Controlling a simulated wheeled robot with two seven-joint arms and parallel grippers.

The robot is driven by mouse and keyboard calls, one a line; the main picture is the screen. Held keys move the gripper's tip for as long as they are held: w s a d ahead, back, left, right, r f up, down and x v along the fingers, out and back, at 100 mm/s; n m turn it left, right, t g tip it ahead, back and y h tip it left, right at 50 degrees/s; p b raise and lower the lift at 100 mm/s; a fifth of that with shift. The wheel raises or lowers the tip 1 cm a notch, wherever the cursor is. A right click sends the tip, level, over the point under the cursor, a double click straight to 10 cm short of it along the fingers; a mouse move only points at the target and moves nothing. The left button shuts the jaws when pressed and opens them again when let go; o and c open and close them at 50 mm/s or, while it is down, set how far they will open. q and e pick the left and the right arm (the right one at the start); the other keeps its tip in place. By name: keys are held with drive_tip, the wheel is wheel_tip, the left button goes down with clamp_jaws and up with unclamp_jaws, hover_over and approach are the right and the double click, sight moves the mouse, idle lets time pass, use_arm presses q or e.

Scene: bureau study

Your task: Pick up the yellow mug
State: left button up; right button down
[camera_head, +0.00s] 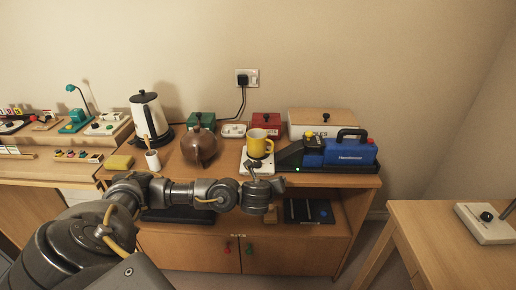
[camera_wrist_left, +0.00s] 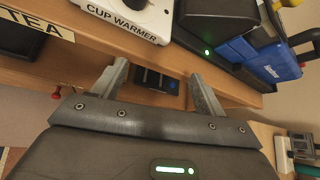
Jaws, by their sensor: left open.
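The yellow mug (camera_head: 260,143) stands upright on the white cup warmer (camera_head: 247,164), on top of the wooden cabinet (camera_head: 220,178). My left gripper (camera_head: 264,181) is at the cabinet's front edge, just below and in front of the mug and warmer, apart from the mug. In the left wrist view the left gripper (camera_wrist_left: 160,80) is open with nothing between its fingers. The labelled cup warmer (camera_wrist_left: 122,22) shows at the top there, but the mug is out of that view. My right gripper is not in view.
A blue and black appliance (camera_head: 345,152) stands right of the mug. A round brown pot (camera_head: 198,146) stands to its left.

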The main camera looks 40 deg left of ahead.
sight(256, 148)
use_arm(q)
drive_tip(key=w+a+r+m+y, duration=0.1)
drive_tip(key=a+r, duration=0.1)
drive_tip(key=a, duration=0.1)
drive_tip(key=w+a+r+m+y, duration=0.1)
drive_tip(key=a+r, duration=0.1)
drive_tip(key=a, duration=0.1)
drive_tip(key=a+r+m, duration=0.1)
drive_tip(key=a+r, duration=0.1)
drive_tip(key=a, duration=0.2)
drive_tip(key=shift+w+r+t+y, duration=0.4)
drive_tip(key=shift+x, duration=2.85)
